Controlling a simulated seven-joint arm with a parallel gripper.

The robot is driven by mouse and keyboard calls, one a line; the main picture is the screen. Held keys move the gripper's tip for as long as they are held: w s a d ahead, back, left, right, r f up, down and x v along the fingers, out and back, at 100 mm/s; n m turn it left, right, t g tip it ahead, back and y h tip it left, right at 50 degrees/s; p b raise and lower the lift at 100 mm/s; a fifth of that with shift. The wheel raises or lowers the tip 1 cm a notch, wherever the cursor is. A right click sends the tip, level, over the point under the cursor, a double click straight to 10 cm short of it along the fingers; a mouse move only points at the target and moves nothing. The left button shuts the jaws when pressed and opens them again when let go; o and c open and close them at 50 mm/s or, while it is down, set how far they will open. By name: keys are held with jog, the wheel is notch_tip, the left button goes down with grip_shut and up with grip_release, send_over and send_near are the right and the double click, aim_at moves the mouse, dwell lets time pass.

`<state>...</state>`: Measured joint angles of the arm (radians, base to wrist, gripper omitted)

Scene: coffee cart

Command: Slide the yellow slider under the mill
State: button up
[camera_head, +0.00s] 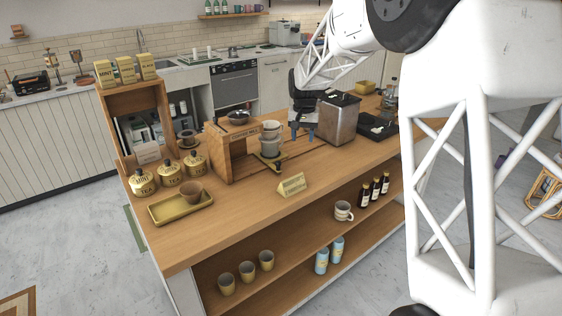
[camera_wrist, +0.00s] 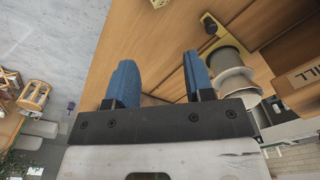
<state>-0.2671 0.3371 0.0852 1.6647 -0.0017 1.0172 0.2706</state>
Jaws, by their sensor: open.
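The wooden mill (camera_head: 222,150) stands mid-counter, with a dark bowl on top and a "COFFEE MILL" sign. The yellow slider (camera_head: 279,166) sits just right of the mill's opening, outside it, with a stack of grey cups (camera_head: 270,142) on it. In the wrist view, the yellow slider (camera_wrist: 207,22) shows beside the cups (camera_wrist: 232,72), partly hidden by them, and the mill's sign (camera_wrist: 298,75) is at the right edge. My gripper (camera_head: 302,131) has blue fingers, open and empty, right of the cups and apart from them. The open fingers also show in the wrist view (camera_wrist: 160,80).
A metal bin (camera_head: 339,118) stands close right of my gripper. A folded yellow card (camera_head: 292,185) stands near the counter's front edge. Yellow tea jars (camera_head: 168,173) and a yellow tray (camera_head: 163,213) with a brown cup are at left. The counter's front left is clear.

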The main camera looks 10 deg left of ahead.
send_over(278, 162)
notch_tip(278, 162, down, 8)
jog(key=shift+w+r, duration=0.1)
jog(key=shift+f, duration=3.95)
grip_shut()
